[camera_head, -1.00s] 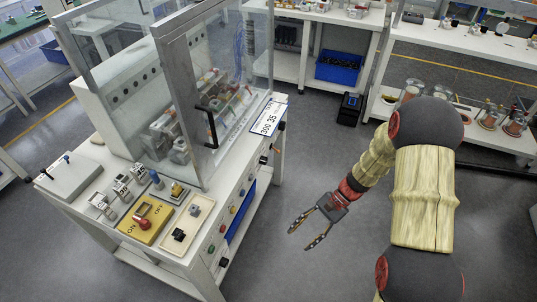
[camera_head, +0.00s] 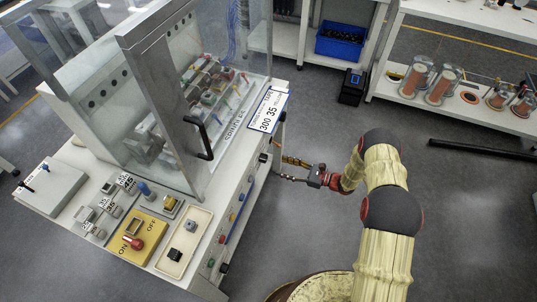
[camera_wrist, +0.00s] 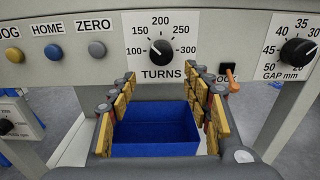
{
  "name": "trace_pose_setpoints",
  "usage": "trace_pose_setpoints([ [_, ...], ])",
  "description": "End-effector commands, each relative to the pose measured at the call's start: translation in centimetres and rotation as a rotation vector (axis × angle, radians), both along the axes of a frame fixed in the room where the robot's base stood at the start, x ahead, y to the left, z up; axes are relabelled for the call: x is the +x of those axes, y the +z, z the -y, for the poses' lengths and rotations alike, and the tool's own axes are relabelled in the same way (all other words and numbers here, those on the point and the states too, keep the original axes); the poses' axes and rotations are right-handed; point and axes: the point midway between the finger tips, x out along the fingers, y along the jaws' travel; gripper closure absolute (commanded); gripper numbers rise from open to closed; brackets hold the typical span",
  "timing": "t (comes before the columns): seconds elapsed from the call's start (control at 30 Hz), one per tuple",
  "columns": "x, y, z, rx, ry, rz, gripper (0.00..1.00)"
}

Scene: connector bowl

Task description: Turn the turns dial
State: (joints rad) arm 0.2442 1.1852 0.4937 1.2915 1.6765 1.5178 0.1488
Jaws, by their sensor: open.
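The TURNS dial (camera_wrist: 161,51) is a black knob on a white front panel in the wrist view, with a printed scale from 100 to 300. Its white mark seems to point to the left side of the scale. My gripper (camera_wrist: 159,82) is open and empty. Its two yellow-padded fingers stand left and right below the dial, apart from it. In the head view my gripper (camera_head: 281,169) is at the right front side of the machine bench (camera_head: 225,190), its fingers pointing at the panel. I cannot make out the dial's scale there.
Right of the dial are an orange-tipped switch (camera_wrist: 230,73) and the GAP dial (camera_wrist: 298,52). ZERO (camera_wrist: 97,49) and HOME (camera_wrist: 54,52) buttons are on the left. A blue bin (camera_wrist: 155,139) sits below the panel. A sign reading 300 35 (camera_head: 269,111) lies on the bench.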

Motion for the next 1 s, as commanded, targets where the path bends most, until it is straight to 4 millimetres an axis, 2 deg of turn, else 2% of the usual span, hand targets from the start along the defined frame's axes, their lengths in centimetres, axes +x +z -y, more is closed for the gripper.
trace_pose_setpoints([
  [0.17, 0.6, 0.9, -0.7, 0.043, -0.016, -0.007, 0.51],
  [0.5, 2.3, 0.8, -5.4, 0.041, -0.012, -0.008, 0.51],
  [0.63, 2.8, 0.8, -6.6, 0.041, -0.013, -0.008, 0.51],
  [1.0, 3.1, 0.9, -7.2, 0.04, -0.015, -0.008, 0.51],
])
